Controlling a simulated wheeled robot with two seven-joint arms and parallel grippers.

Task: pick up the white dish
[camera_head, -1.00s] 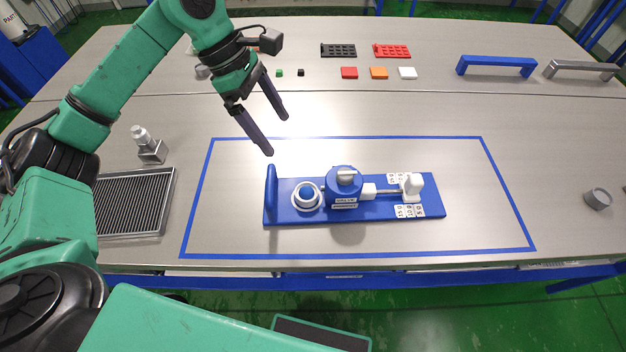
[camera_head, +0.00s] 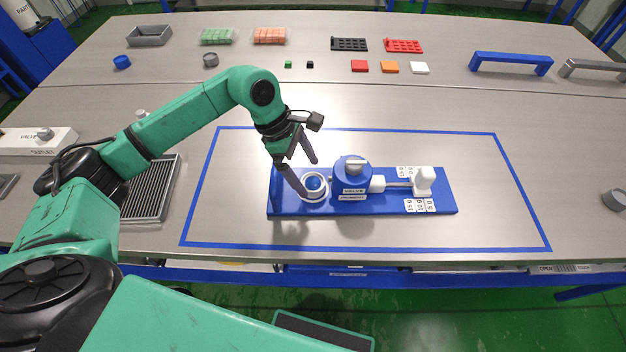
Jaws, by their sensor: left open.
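The white dish (camera_head: 314,197) is a small round white ring shape with a blue centre. It sits at the left end of the blue base (camera_head: 385,205) of the metering device, left of the blue drum (camera_head: 351,170) with its grey handle. My left gripper (camera_head: 309,178) is open, with its two dark fingers pointing down at the dish. One fingertip shows at the dish's left rim and the other behind it. I cannot tell whether they touch it. The gripper covers part of the base's left end plate. My right gripper is not in view.
A white block (camera_head: 424,181) and number labels sit at the base's right end. Blue tape (camera_head: 365,249) frames the device on the grey table. A dark ribbed tray (camera_head: 150,190) lies left, under my arm. The table right of the device is mostly clear.

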